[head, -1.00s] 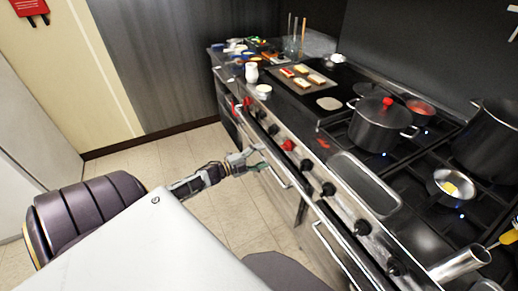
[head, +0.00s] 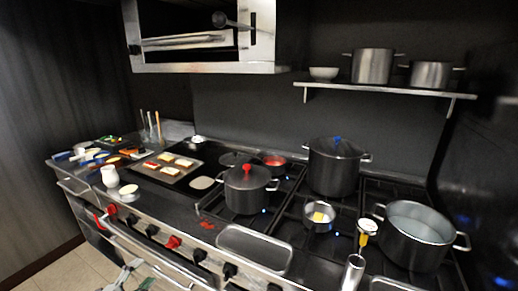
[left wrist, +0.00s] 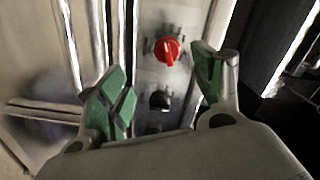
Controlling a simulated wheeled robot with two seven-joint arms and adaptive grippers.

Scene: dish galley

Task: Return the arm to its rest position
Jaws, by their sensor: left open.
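My left gripper (left wrist: 160,95) is open and empty in the left wrist view, its two green-padded fingers spread wide. Beyond the fingers is the stove front with a red knob (left wrist: 167,50) and dark knobs. In the head view only the tip of my left gripper (head: 130,275) shows at the bottom edge, in front of the stove's front and low beside its rail. My right gripper is not in view.
The stove front rail (head: 150,259) runs close by my left gripper. On the stove are a red-knobbed pot (head: 247,193), a blue-knobbed pot (head: 334,170), an open pot (head: 415,235) and a small pan (head: 319,217). Floor (head: 70,272) shows at lower left.

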